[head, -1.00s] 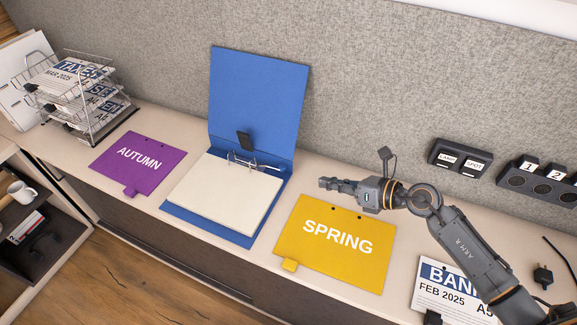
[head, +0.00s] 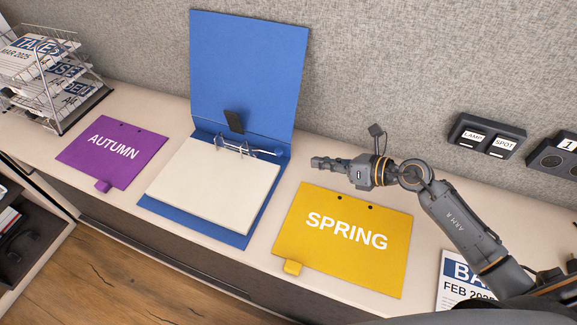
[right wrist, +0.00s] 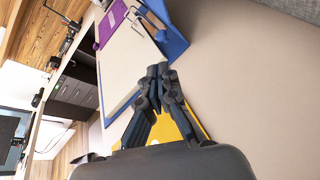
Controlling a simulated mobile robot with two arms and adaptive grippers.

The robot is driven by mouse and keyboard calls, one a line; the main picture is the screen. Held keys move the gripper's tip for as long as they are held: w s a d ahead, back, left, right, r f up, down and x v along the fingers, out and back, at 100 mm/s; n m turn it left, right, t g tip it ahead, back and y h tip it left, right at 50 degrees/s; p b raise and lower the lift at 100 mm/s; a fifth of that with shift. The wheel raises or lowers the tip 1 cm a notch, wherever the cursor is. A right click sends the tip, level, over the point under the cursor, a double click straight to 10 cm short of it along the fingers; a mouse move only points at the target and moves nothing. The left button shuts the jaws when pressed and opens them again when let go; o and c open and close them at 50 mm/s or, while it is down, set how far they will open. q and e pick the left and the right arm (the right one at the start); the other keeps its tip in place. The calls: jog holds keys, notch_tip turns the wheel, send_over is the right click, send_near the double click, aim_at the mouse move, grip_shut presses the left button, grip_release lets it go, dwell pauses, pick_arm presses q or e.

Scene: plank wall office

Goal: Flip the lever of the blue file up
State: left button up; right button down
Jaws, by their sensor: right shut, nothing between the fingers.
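The blue file (head: 243,70) lies open on the counter, its cover leaning up against the grey wall panel. A stack of cream paper (head: 222,185) lies in it. Its metal ring mechanism and lever (head: 262,152) sit at the top of the paper, below a dark clip-like piece (head: 234,121). My right gripper (head: 314,162) is shut and empty, to the right of the lever and apart from it, above the counter. In the right wrist view the shut fingers (right wrist: 160,72) point toward the blue file (right wrist: 171,40). My left gripper is not in view.
A yellow SPRING divider (head: 340,262) lies right of the file, a purple AUTUMN divider (head: 112,168) left. A wire tray rack (head: 62,112) stands far left. Switch boxes (head: 487,137) are on the wall, right. A BANK sheet (head: 455,290) lies lower right.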

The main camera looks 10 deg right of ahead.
aim_at(289, 170)
jog(key=shift+f+b, duration=0.3)
jog(key=shift+f, duration=0.35)
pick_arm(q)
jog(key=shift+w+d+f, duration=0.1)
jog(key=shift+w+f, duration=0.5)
pick_arm(e)
jog(key=b+x, duration=0.3)
jog(key=x, duration=0.7)
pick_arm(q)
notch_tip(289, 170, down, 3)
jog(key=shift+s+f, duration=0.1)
